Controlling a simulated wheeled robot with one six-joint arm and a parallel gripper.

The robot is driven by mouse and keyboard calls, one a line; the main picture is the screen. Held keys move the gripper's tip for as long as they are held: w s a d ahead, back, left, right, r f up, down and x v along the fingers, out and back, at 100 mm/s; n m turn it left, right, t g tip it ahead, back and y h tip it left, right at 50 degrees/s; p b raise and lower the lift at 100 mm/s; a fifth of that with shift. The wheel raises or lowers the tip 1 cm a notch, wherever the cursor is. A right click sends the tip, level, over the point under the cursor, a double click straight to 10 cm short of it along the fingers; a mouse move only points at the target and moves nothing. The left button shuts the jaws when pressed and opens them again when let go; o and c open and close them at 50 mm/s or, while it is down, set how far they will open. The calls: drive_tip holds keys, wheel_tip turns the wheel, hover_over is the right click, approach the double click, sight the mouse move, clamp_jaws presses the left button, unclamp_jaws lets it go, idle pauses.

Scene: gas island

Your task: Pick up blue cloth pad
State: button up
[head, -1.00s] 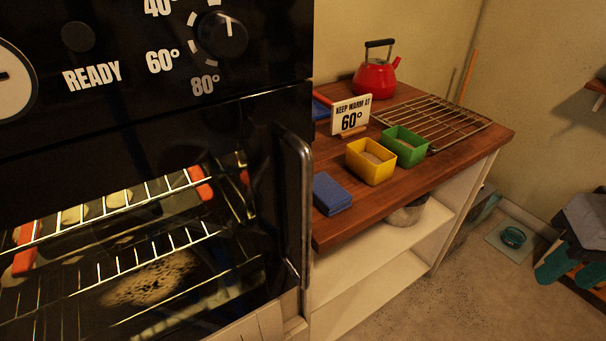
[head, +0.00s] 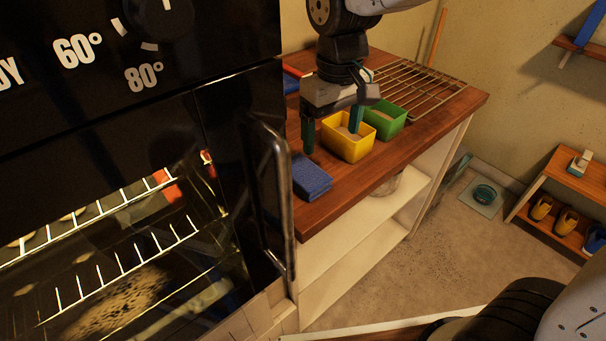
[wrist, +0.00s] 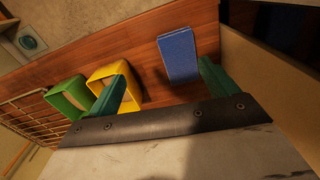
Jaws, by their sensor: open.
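The blue cloth pad (head: 311,176) lies flat on the wooden counter near the oven, at the counter's front edge. It also shows in the wrist view (wrist: 178,56), ahead of and between the two green fingers, nearer the right one. My gripper (head: 332,127) is open and empty, above the counter behind the pad. In the head view one finger hangs behind the pad and the other is by the yellow bin. In the wrist view (wrist: 160,85) the left finger overlaps the yellow bin in the picture. I cannot tell whether it touches the bin.
A yellow bin (head: 346,147) and a green bin (head: 387,124) stand right of the pad. A wire rack (head: 425,88) lies behind them. The black oven (head: 228,65) with its vertical handle (head: 280,190) borders the counter on the left.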

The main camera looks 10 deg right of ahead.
drive_tip(key=n, duration=0.1)
hover_over(304, 171)
drive_tip(key=f, duration=0.2)
drive_tip(key=shift+d+f, duration=0.35)
drive_tip(key=shift+d, duration=0.05)
drive_tip(key=f, duration=0.7)
drive_tip(key=shift+a+f, duration=0.15)
drive_tip(key=shift+a, duration=0.2)
drive_tip(key=c, duration=1.1)
